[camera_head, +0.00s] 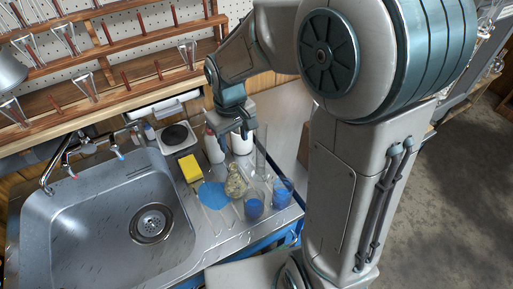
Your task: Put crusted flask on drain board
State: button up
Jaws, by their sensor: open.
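The crusted flask (236,185), with a yellowish-brown coating, stands on the steel counter right of the sink. My gripper (235,138) is open, fingers pointing down, above and behind the flask, close to white bottles. I see nothing between its fingers, though the view there is crowded. Wooden boards with pegs (125,70) on the back wall hold upturned glassware. The steel surface right of the sink has grooves (208,228). I cannot tell for sure which of these is the drain board.
Two vessels with blue contents (254,207) (282,192) and a tall clear cylinder (261,158) stand close right of the flask. A blue cloth (213,195) and yellow sponge (190,168) lie left. The sink (100,225) is empty. Its faucet (47,178) stands at the back left.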

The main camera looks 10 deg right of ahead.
jog(key=s+d+r+m+t, duration=0.1)
jog(key=s+d+r+m, duration=0.1)
jog(key=s, duration=0.4)
jog(key=s+d+r+m+t, duration=0.1)
jog(key=s+d+r+m, duration=0.1)
jog(key=s+d+r, duration=0.3)
jog(key=shift+s+d+m+t, duration=0.3)
jog(key=shift+s+d, duration=0.6)
jog(key=shift+s, duration=0.25)
jog(key=shift+s+f, duration=0.1)
jog(key=shift+s, duration=0.1)
jog(key=shift+c, duration=0.2)
jog(key=shift+d, duration=0.1)
jog(key=shift+c, duration=1.2)
jog(key=shift+s, duration=0.1)
